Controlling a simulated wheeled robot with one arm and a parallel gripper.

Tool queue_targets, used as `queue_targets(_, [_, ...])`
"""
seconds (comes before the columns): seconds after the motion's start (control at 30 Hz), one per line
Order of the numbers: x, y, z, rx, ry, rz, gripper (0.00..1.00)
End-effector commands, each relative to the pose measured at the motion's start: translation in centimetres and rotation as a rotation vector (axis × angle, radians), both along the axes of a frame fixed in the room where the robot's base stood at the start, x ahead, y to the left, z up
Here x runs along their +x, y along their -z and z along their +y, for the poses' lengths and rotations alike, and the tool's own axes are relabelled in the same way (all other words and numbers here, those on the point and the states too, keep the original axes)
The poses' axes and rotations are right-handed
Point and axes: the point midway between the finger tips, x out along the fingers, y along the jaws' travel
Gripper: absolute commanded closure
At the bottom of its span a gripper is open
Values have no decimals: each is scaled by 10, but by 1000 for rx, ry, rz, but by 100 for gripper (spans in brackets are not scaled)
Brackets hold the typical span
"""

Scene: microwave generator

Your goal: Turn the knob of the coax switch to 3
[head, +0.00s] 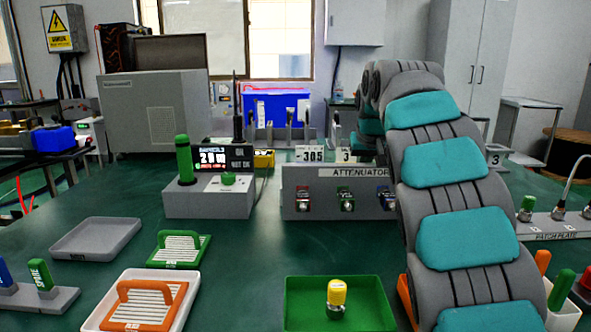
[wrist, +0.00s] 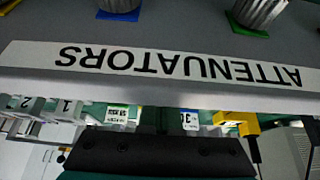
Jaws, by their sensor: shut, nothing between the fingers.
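No coax switch can be made out for certain. In the upside-down wrist view, grey pieces marked 1 (wrist: 66,107) and 2 (wrist: 24,104) show at the left. I see no knob beside them; a part may be hidden behind my arm. My gripper (wrist: 163,122) is the dark part at the bottom of the wrist view, shut and empty. It is hidden behind my arm in the head view.
The attenuator panel (head: 338,172) with several knobs stands left of my arm; its label (wrist: 175,63) fills the wrist view. A patch plate (head: 555,230) is at the right. A green tray (head: 300,305) and a white tray (head: 192,312) are in front. The bench between them is clear.

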Motion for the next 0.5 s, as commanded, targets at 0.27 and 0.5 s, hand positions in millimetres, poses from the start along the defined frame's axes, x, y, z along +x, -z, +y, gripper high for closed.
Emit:
queue_targets(0.27, [-1,-1,4,0,-1,-3,100])
queue_targets(0.5, [-2,-1,10,1,-2,0,100])
